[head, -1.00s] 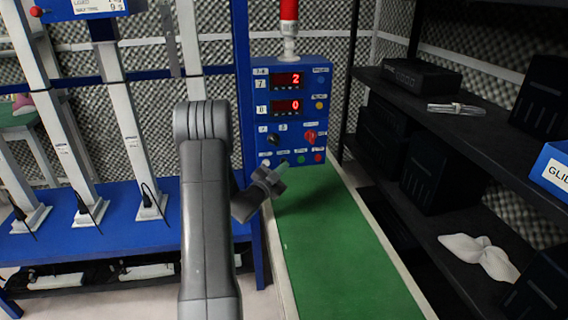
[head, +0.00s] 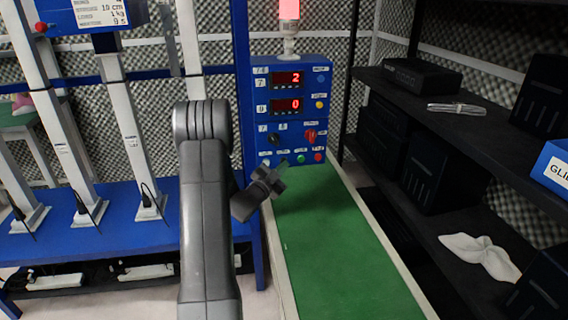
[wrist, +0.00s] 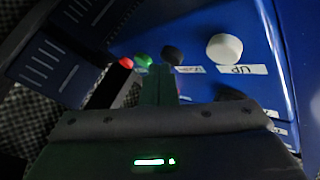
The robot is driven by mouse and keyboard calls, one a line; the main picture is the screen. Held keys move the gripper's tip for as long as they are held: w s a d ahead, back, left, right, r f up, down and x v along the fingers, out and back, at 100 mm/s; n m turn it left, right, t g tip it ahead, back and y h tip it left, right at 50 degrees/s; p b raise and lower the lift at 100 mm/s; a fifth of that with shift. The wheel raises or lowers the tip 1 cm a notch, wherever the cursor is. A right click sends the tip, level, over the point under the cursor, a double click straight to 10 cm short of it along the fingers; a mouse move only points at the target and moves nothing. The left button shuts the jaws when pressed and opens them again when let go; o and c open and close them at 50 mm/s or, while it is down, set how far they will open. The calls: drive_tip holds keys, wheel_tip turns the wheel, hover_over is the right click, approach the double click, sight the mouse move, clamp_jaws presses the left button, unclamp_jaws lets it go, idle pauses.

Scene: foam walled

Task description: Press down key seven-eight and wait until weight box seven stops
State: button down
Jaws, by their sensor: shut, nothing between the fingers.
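The blue control panel (head: 291,110) for seven-eight stands at the end of a green strip. Its upper display (head: 288,79), beside a 7, reads 2, and its lower display (head: 287,105) reads 0. My gripper (head: 280,168) is shut and empty at the panel's lower left. In the wrist view its fingers (wrist: 160,85) reach the button row, in front of or touching the black button (wrist: 172,55); contact is unclear. The white UP button (wrist: 224,48) is to the right, the green button (wrist: 143,60) to the left. A blue weight box (head: 75,15) hangs at upper left; its number is out of view.
A signal lamp (head: 289,10) glows on top of the panel. A red knob (head: 310,135) sits above the buttons. Dark shelves (head: 465,125) with black boxes line the right side. The green strip (head: 330,245) is clear. White columns (head: 135,150) stand on a blue bench at left.

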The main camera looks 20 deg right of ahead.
drive_tip(key=shift+s+a, duration=0.15)
drive_tip(key=shift+s, duration=0.35)
drive_tip(key=s+b, duration=0.1)
drive_tip(key=s, duration=0.1)
drive_tip(key=s+a+b, duration=0.1)
drive_tip(key=s+b, duration=0.1)
drive_tip(key=s, duration=0.1)
drive_tip(key=shift+w, duration=0.1)
idle(0.7)
drive_tip(key=w+p, duration=0.1)
drive_tip(key=p, duration=0.2)
drive_tip(key=shift+w+d+r, duration=0.15)
drive_tip(key=shift+w+r, duration=0.1)
drive_tip(key=shift+w, duration=0.1)
drive_tip(key=p, duration=0.3)
drive_tip(key=shift+p, duration=0.3)
